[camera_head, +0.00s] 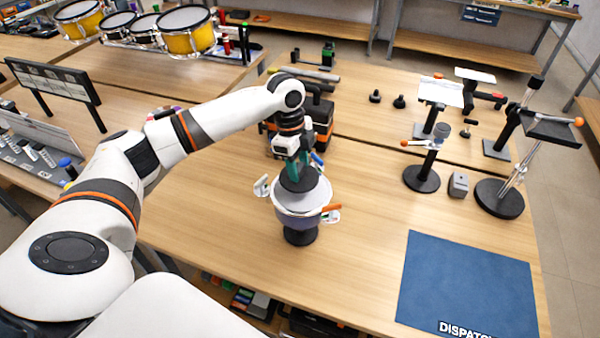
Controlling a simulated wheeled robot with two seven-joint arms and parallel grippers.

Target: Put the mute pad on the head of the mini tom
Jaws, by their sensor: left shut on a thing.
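The mini tom (302,218), a small purple-grey drum with a pale head (318,199), stands on a dark round base (300,237) near the middle of the table. The mute pad (297,182) is a dark grey disc. My left gripper (296,165) comes down from above and is shut on the mute pad. The pad is over the tom's head. From this angle I cannot tell whether it touches the head. My right gripper is not in view.
A blue dispatch mat (465,285) lies at the front right. Stands with round bases, including one (422,178), and a small grey block (458,185) are at the right. A black and orange case (320,115) is behind the tom. Clear wood lies between tom and mat.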

